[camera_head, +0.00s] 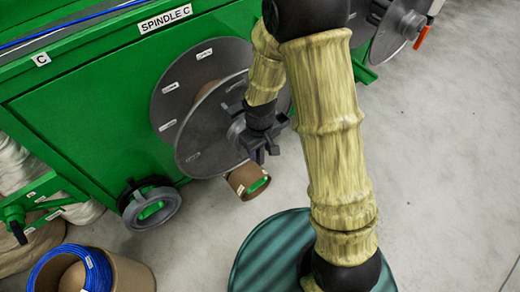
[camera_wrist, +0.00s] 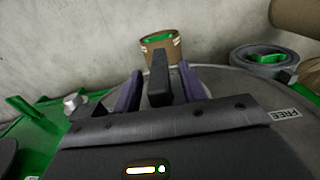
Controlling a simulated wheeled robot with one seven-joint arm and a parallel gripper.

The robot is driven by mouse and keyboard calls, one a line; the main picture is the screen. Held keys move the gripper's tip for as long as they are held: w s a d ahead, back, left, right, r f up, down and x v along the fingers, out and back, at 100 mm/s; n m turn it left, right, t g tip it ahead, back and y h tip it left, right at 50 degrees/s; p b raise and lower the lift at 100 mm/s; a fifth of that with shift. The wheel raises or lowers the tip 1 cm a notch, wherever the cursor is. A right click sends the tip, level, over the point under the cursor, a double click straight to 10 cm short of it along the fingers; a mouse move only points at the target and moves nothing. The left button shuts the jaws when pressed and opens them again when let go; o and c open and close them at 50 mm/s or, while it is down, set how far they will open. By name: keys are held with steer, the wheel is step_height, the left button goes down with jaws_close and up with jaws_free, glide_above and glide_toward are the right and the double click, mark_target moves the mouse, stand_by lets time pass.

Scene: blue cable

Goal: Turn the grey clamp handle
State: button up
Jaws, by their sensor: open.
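The grey clamp handle (camera_wrist: 158,80) shows in the wrist view as a dark upright bar at the middle. My gripper (camera_wrist: 160,70) is open, with one purple finger on each side of the bar. Small gaps seem to show between the bar and the fingers; I cannot tell whether either touches. In the head view my gripper (camera_head: 259,148) is at the hub in front of the grey spindle disc (camera_head: 205,130), and its dark parts blend with the handle. A "FREE" label (camera_wrist: 285,114) lies right of the handle in the wrist view.
The green machine (camera_head: 80,105) with a "SPINDLE C" sign stands behind the disc. A brown cardboard core (camera_head: 240,186) and a grey ring (camera_head: 152,212) are below it. A blue cable coil (camera_head: 98,270) is at lower left. Open floor (camera_head: 450,170) lies at right.

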jaws_close()
